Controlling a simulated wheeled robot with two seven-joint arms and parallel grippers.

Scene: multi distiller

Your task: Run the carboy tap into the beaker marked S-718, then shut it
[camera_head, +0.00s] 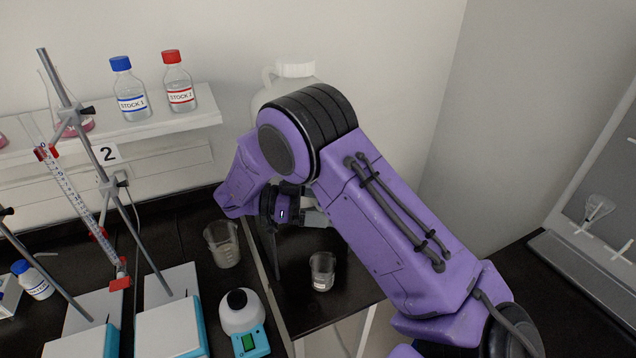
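The carboy (270,95) is a whitish vessel with a white cap (295,69) against the back wall. My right arm covers most of it, and its tap is not clearly visible. A small beaker (322,272) with a white label stands on the dark low stand, below and slightly right of my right gripper; the label is too small to read. My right gripper (312,217) is in front of the carboy's lower part, above the stand. Its fingers are partly hidden by the arm, so I cannot tell whether they hold anything. My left gripper is not in view.
A larger beaker (222,245) stands on the black bench left of the stand. A stirrer with a green display (243,322) and burette stands (170,325) are nearby. Stock bottles (130,92) sit on the wall shelf (190,122). A rack (590,260) is at right.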

